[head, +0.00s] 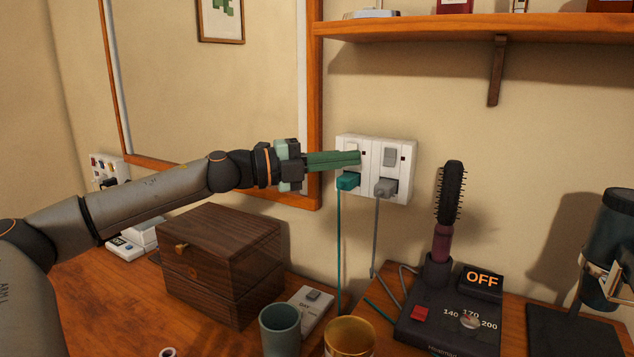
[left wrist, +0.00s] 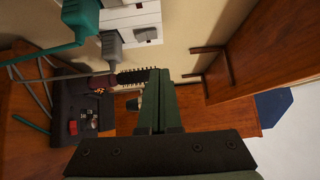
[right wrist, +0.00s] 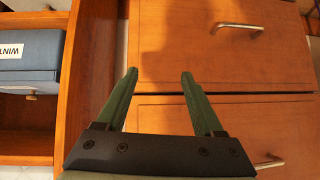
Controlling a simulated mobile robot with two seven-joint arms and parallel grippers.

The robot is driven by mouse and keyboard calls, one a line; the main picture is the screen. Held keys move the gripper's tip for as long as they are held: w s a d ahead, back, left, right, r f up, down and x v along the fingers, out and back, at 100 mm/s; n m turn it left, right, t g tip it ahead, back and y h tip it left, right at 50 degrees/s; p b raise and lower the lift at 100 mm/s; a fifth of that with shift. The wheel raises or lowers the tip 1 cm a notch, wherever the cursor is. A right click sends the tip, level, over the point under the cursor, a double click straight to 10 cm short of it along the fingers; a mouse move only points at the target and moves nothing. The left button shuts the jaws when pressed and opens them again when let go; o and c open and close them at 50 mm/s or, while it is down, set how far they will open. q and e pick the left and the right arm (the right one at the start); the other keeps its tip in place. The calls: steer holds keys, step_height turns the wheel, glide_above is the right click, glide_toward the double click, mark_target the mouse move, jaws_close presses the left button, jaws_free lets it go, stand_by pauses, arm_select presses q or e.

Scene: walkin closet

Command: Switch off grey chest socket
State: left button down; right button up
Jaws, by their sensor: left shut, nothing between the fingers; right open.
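A white double wall socket (head: 400,143) is on the wall right of the mirror. A teal plug (head: 348,181) sits in its left half and a grey plug (head: 385,187) in its right half. A grey rocker switch (head: 390,157) shows above the grey plug; the left switch is mostly hidden by my fingers. My left gripper (head: 358,158) is shut and empty, its tips in front of the left half; contact cannot be told. The left wrist view also shows the grey plug (left wrist: 110,46) and teal plug (left wrist: 76,20). My right gripper (right wrist: 158,75) is open and empty before wooden drawers.
A dark wooden chest (head: 222,262) stands on the counter below my left arm. A hairbrush (head: 449,195) stands on a dark base with an OFF display (head: 481,280). A shelf (head: 480,28) overhangs. Cups (head: 279,328) stand in front. Another socket (head: 108,170) is at far left.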

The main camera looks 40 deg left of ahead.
arm_select(q)
steer(key=b+v, duration=0.4)
steer(key=v, duration=0.1)
steer(key=shift+s+d+r, duration=0.1)
steer(key=shift+r, duration=0.15)
arm_select(e)
steer(key=f, duration=0.1)
steer(key=d+f, duration=0.1)
steer(key=f, duration=0.1)
steer(key=shift+w+t, duration=0.2)
steer(key=shift+t, duration=0.1)
steer(key=shift+a+f, duration=0.1)
arm_select(q)
steer(key=shift+r, duration=0.1)
arm_select(e)
steer(key=shift+s, duration=0.1)
